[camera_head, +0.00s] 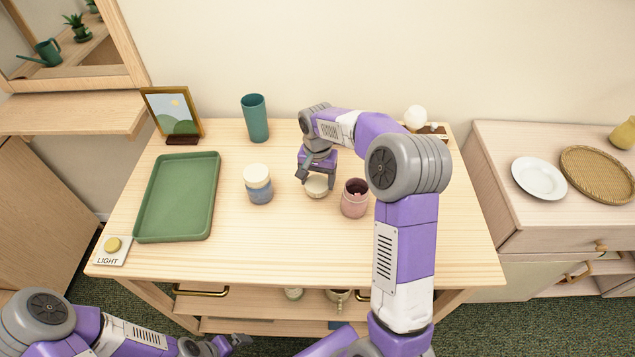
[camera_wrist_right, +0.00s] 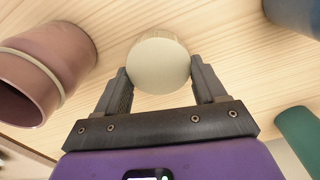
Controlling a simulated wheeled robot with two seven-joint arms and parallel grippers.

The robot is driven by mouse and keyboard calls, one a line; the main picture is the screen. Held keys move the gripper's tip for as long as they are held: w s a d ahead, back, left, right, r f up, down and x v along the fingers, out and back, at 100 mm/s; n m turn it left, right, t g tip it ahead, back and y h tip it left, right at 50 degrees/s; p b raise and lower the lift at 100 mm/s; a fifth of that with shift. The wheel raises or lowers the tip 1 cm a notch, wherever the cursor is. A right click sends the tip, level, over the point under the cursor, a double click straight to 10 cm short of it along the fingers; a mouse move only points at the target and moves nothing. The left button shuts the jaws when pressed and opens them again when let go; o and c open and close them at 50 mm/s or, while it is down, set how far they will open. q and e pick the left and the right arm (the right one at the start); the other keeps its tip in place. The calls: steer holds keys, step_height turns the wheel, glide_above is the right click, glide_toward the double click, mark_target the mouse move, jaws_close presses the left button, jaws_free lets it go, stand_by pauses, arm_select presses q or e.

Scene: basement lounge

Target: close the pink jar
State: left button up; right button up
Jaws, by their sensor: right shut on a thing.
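The pink jar (camera_head: 354,199) stands upright on the table, open at the top, with no lid on it. It also shows at the left of the right wrist view (camera_wrist_right: 40,70), its dark open mouth and pale rim band visible. My right gripper (camera_head: 317,179) is just left of the jar, shut on a round cream lid (camera_head: 316,187). In the right wrist view the lid (camera_wrist_right: 158,64) sits between both fingers. I cannot tell whether the lid touches the table. My left gripper (camera_head: 236,342) is low at the front, below the tabletop edge, its fingers unclear.
A blue jar with a cream lid (camera_head: 258,185) stands left of my right gripper. A teal cup (camera_head: 255,118), a picture frame (camera_head: 174,113) and a green tray (camera_head: 149,210) are further left. A white ball-shaped object (camera_head: 415,117) is at the back right.

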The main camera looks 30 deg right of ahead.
mark_target(318, 182)
step_height(318, 182, up, 8)
steer(key=shift+r+p, duration=0.1)
steer(key=shift+p, duration=1.05)
